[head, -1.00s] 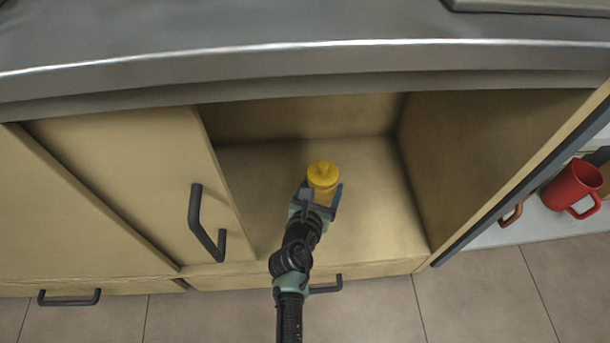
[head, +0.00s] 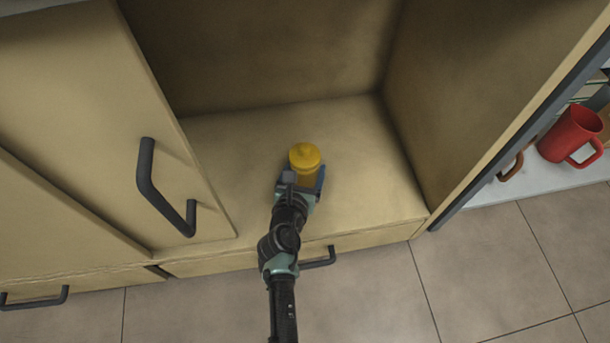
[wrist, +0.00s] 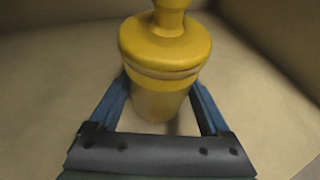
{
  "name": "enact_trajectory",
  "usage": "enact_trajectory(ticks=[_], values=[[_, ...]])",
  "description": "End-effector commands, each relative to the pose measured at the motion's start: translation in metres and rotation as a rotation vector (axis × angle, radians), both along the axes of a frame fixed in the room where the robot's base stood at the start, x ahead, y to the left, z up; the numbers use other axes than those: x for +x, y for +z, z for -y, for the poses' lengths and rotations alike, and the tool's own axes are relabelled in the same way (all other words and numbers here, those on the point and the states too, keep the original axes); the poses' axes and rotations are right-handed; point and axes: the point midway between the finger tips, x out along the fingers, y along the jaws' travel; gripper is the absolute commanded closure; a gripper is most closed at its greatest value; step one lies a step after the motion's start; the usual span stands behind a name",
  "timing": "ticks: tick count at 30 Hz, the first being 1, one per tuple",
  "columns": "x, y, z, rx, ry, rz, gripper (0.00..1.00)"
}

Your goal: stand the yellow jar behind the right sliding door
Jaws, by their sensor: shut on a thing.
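The yellow jar (head: 305,158), with a knobbed lid, is upright inside the open right part of the cupboard, over its floor. In the wrist view the jar (wrist: 165,60) fills the top middle, between the two blue fingers. My gripper (head: 303,182) is shut on the jar's body from the front. Whether the jar's base touches the cupboard floor is hidden by my gripper. The sliding door (head: 90,110) with a dark bar handle (head: 160,190) stands at the left, leaving the right opening clear.
The cupboard floor (head: 380,180) is bare around the jar. The cupboard's right wall (head: 440,90) and back wall bound the space. Drawers with dark handles (head: 318,258) lie below. A red mug (head: 572,135) stands on a white surface outside at the right.

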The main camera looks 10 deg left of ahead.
Motion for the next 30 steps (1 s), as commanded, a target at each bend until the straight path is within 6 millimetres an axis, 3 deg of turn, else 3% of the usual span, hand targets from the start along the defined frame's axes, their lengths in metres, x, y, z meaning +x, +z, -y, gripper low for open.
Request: enact_trajectory(ticks=[1, 13, 14, 15, 17, 26, 30], values=[[0.001, -0.008, 0.0, 0.0, 0.001, 0.004, 0.94], [0.001, -0.009, 0.0, 0.0, 0.001, 0.004, 0.94], [0.0, -0.011, 0.0, 0.0, 0.0, 0.001, 0.17], [0.0, -0.01, 0.0, 0.0, 0.0, 0.001, 0.1], [0.0, -0.01, 0.0, 0.0, 0.0, 0.001, 0.0], [0.0, -0.005, 0.0, 0.0, 0.0, 0.001, 0.0], [-0.016, 0.002, -0.002, 0.0, 0.001, -0.002, 0.0]])
